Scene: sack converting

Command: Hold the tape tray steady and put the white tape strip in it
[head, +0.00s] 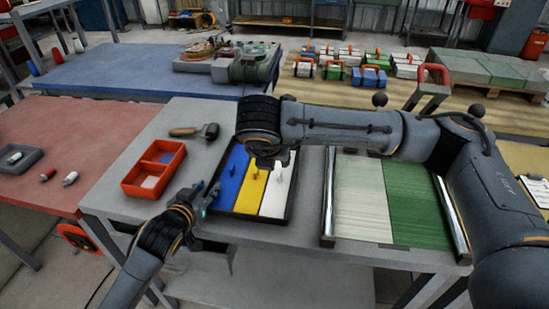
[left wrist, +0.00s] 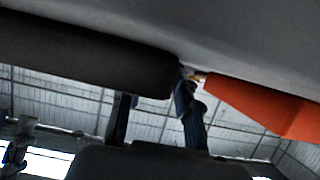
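The tape tray (head: 238,216) is a dark-rimmed tray on the grey table. Blue (head: 231,180), yellow (head: 251,189) and white (head: 275,195) strips lie side by side in its area, with small upright handles. The white tape strip is at the right side; whether it rests fully on the tray floor I cannot tell. My left gripper (head: 206,195) is at the tray's left side, its fingers apart; contact is unclear. In the left wrist view its fingers (left wrist: 157,115) reach up to a dark bar. My right gripper (head: 265,158) is above the tray's far part, fingertips hidden.
A framed panel with pale and green halves (head: 362,205) is to the right. My right arm crosses above it. Bare grey tabletop (head: 190,112) lies at the back left.

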